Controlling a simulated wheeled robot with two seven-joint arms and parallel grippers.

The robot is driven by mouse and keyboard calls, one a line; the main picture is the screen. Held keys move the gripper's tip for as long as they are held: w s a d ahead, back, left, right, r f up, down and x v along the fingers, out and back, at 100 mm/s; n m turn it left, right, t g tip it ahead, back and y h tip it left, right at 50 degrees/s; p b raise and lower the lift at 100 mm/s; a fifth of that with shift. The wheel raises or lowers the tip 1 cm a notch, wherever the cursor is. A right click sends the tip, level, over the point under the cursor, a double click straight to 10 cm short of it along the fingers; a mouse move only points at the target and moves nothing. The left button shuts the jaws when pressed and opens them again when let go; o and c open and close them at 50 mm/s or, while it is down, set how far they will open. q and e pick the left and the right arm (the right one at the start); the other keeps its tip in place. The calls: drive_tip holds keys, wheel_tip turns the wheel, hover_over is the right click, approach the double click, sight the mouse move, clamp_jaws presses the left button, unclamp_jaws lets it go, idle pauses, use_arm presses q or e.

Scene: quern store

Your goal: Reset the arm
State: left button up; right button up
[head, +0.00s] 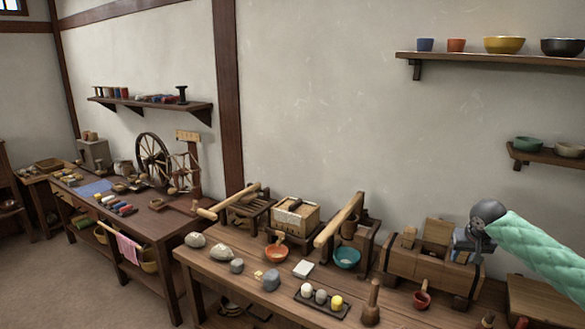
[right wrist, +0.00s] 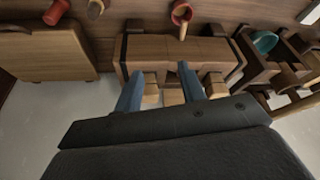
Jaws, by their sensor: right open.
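My right arm, in a green quilted sleeve, comes in from the right of the head view. Its blue-grey gripper (head: 458,246) is over the back right part of a wooden box (head: 420,272) on the long table. In the right wrist view the two fingers of my right gripper (right wrist: 160,84) stand apart over the same wooden box (right wrist: 150,48). Light wooden blocks (right wrist: 172,95) show between and beside the fingers, and none is seen held. The box hides part of the space below the fingertips. My left gripper is not in view.
A shelf (head: 490,60) with bowls hangs above. The wall behind the table is close.

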drive_tip(key=w+a+r+n+t+h, duration=0.3)
drive_tip(key=a+r+n+t, duration=0.2)
drive_tip(key=r+n, duration=0.25)
drive_tip(key=s+a+f+n+y, duration=0.1)
drive_tip(key=s+a+f, duration=0.2)
drive_tip(key=a+f, duration=0.4)
drive_tip(key=s+a+f+y, duration=0.1)
drive_tip(key=s+a+f, duration=0.2)
drive_tip(key=a+f, duration=0.4)
drive_tip(key=s+a+f+m+g+y, duration=0.15)
drive_tip(key=s+a+f, duration=0.35)
drive_tip(key=s+f, duration=0.65)
drive_tip(key=s+a+f+m+g, duration=0.15)
drive_tip(key=s+a+f, duration=0.35)
drive_tip(key=s+f, duration=0.6)
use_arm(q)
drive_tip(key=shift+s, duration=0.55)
use_arm(e)
drive_tip(key=s+a+f+g, duration=0.1)
drive_tip(key=s+a+f, duration=0.1)
drive_tip(key=s+f, duration=0.3)
drive_tip(key=s+a+f+g+y, duration=0.1)
drive_tip(key=s+f, duration=0.4)
drive_tip(key=s, duration=0.6)
drive_tip(key=s+a+f+g, duration=0.3)
drive_tip(key=s+f, duration=0.2)
drive_tip(key=s, duration=0.3)
drive_tip(key=shift+s+a+f+m, duration=0.15)
drive_tip(key=shift+s+a+m, duration=0.15)
drive_tip(key=shift+a+m, duration=0.05)
